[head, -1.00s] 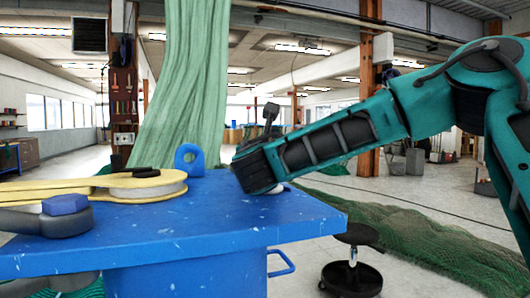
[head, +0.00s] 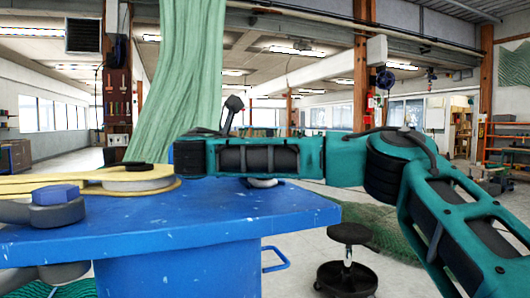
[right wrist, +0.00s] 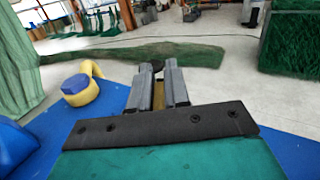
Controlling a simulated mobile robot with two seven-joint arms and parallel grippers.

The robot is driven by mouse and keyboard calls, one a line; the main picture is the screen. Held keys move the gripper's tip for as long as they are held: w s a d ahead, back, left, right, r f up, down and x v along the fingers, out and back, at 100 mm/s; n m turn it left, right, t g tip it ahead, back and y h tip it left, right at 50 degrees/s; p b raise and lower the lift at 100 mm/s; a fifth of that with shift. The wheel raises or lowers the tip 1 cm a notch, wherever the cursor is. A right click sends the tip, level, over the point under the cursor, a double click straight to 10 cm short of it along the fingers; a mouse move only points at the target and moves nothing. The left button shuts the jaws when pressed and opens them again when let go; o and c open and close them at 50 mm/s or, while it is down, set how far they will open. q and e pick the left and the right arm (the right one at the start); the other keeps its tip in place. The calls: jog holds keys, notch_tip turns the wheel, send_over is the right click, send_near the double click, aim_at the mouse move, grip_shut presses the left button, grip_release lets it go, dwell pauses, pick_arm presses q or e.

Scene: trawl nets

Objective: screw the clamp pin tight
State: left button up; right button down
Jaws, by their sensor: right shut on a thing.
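My right arm reaches across the head view, and its forearm hides the right gripper there. In the right wrist view my right gripper (right wrist: 160,75) is shut on a small piece. A brass-coloured part (right wrist: 158,95) shows between the grey fingers and a dark rounded part (right wrist: 148,66) at their tips. It seems to be the clamp pin, but the fingers cover most of it. In the head view a white round piece (head: 262,183) sits on the blue table (head: 200,212) under my forearm. My left gripper is in neither current view.
A yellow strap or rope (head: 80,184) lies at the table's left, with a grey fitting and blue hex head (head: 56,194). A green net (head: 180,70) hangs behind. A black stool (head: 348,255) stands right of the table. The table's front right is clear.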

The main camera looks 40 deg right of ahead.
jog(key=shift+r, duration=0.15)
jog(key=c, duration=1.2)
grip_release()
jog(key=shift+d, duration=0.1)
